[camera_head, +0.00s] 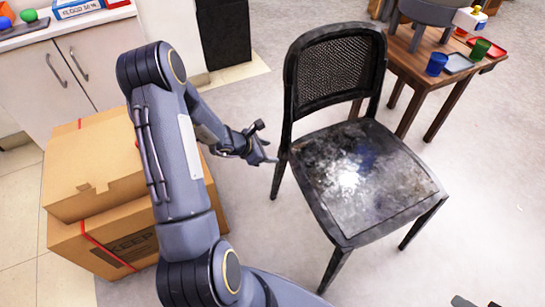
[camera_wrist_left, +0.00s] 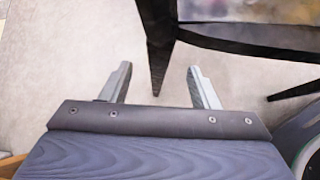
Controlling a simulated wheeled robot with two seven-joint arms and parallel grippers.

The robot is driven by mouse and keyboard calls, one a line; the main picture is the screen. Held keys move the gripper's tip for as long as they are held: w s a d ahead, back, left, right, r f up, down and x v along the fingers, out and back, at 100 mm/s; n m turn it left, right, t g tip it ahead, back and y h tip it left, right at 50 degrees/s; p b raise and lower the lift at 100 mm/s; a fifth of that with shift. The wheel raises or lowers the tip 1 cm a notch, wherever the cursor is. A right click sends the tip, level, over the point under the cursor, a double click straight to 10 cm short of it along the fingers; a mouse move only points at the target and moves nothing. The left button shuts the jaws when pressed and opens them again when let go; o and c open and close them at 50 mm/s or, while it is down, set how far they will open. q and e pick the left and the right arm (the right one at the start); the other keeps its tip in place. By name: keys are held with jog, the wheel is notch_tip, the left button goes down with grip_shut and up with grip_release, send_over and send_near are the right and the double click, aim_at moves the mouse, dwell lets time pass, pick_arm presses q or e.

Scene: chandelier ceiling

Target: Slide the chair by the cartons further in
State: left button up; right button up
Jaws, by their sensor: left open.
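The black chair (camera_head: 362,180) stands right of the stacked cartons (camera_head: 95,165), with a woven backrest and a worn, shiny seat. My left gripper (camera_head: 266,144) is open beside the chair's left rear leg, at about the level of the seat. In the left wrist view, the two fingers of my left gripper (camera_wrist_left: 159,70) are spread, and a dark chair leg (camera_wrist_left: 158,55) shows in line with the gap. I cannot tell whether the leg is between the fingers or beyond them. Grey tips at the lower right edge seem to be my right gripper (camera_head: 476,302), mostly cut off.
A wooden table (camera_head: 400,58) stands behind the chair at the right, bearing a blue cup (camera_head: 436,64), a green cup (camera_head: 480,48) and trays. A white cabinet (camera_head: 95,55) is at the left behind the cartons. Grey floor (camera_head: 480,210) is open right of the chair.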

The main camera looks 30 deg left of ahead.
pick_arm(q)
jog(key=shift+a+f, duration=0.1)
jog(key=shift+f, duration=0.2)
jog(key=b+x, duration=0.2)
jog(key=x, duration=0.6)
jog(key=shift+c, duration=0.2)
jog(key=shift+s, duration=0.1)
grip_shut()
dwell(1.2)
